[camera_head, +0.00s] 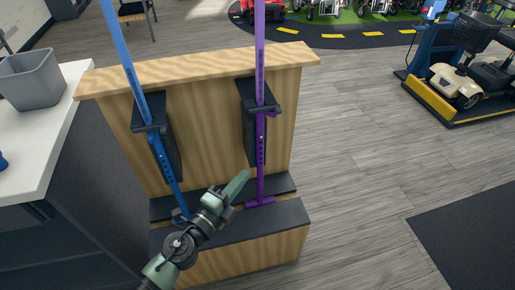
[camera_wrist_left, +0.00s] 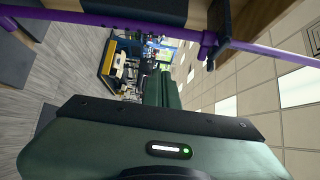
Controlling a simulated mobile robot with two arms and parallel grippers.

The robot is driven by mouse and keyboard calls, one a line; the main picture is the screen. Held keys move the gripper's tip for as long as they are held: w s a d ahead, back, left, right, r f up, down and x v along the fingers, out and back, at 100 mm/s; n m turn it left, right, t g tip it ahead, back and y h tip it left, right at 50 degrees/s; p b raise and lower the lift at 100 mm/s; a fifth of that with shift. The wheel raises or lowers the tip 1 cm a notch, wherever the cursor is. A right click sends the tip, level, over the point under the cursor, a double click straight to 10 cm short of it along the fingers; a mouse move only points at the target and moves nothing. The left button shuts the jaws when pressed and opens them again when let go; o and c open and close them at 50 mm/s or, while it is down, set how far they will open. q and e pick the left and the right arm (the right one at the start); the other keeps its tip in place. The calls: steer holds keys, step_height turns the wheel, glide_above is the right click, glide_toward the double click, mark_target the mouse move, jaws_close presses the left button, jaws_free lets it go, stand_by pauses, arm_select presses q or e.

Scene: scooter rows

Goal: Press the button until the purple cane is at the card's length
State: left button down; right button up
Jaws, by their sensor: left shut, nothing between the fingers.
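The purple cane (camera_head: 260,68) stands upright in a black holder (camera_head: 250,122) on the right side of a wooden stand. Its lower part has a row of holes (camera_head: 261,150), and its foot rests on the dark ledge. I cannot make out the button clearly, and I see no card. My left gripper (camera_head: 240,182) is shut and empty, just left of the cane's lower shaft; I cannot tell whether it touches it. In the left wrist view the cane (camera_wrist_left: 125,22) crosses the top, beyond the shut fingers (camera_wrist_left: 164,82). My right gripper is in neither view.
A blue cane (camera_head: 120,48) leans in a second black holder at the stand's left. The wooden stand (camera_head: 205,75) has a dark step at its base. A white counter (camera_head: 35,140) with a grey bin (camera_head: 32,78) is at left. Open floor lies right, with scooters beyond.

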arm_select(q)
glide_toward(261, 137)
steer(key=w+d, duration=0.4)
steer(key=shift+w+f+b, duration=0.15)
steer(key=shift+w+b, duration=0.25)
steer(key=shift+w, duration=0.25)
